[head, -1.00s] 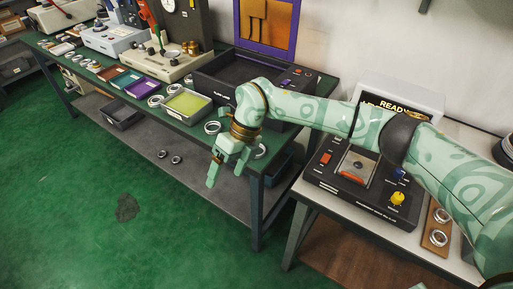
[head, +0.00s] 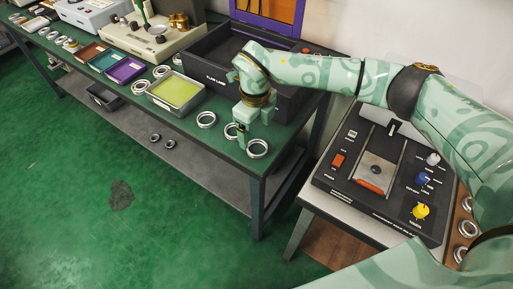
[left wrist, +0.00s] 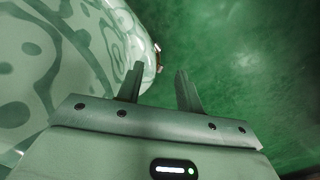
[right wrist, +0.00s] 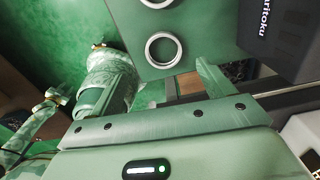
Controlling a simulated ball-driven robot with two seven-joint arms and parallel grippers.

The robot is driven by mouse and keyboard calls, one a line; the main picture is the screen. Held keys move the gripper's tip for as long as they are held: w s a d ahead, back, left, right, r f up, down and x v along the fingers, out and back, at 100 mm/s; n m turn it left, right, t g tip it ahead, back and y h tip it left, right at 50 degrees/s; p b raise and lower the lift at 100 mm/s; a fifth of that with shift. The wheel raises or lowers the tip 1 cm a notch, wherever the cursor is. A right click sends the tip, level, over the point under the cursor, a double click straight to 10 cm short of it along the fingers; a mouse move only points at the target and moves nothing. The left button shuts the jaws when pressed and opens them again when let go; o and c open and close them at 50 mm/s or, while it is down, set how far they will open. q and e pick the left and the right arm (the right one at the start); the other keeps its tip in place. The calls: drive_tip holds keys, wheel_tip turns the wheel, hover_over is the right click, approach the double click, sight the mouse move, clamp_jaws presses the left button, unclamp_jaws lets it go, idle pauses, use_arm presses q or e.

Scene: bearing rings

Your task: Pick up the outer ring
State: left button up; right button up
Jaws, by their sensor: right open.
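Several silver metal rings lie on the green bench top; I cannot tell which is the outer ring. In the head view one ring (head: 257,149) lies just right of my right gripper (head: 243,140), another ring (head: 206,120) lies to its left, and a third is partly hidden behind it. My right gripper is open, pointing down close above the bench. In the right wrist view a ring (right wrist: 163,50) lies ahead of the open jaws, with another cut by the top edge. My left gripper (left wrist: 158,85) is open and empty over the green floor in the left wrist view.
A yellow-green tray (head: 177,92) and a black bin (head: 211,72) stand on the bench near the rings. A black control box (head: 380,180) with knobs sits on the white table at right. Two rings lie on the lower shelf (head: 205,160).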

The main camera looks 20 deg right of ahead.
sight(257, 147)
drive_tip(key=shift+f, duration=1.15)
drive_tip(key=f, duration=0.1)
drive_tip(key=f+b, duration=0.1)
drive_tip(key=f, duration=0.1)
drive_tip(key=f+b, duration=0.1)
drive_tip(key=f, duration=0.1)
drive_tip(key=shift+w+d, duration=0.2)
drive_tip(key=shift+d, duration=0.1)
drive_tip(key=shift+r, duration=0.15)
drive_tip(key=shift+c, duration=0.9)
use_arm(q)
wheel_tip(257, 147, down, 2)
drive_tip(key=shift+w+f, duration=0.1)
drive_tip(key=shift+f, duration=0.05)
use_arm(e)
drive_tip(key=c, duration=0.9)
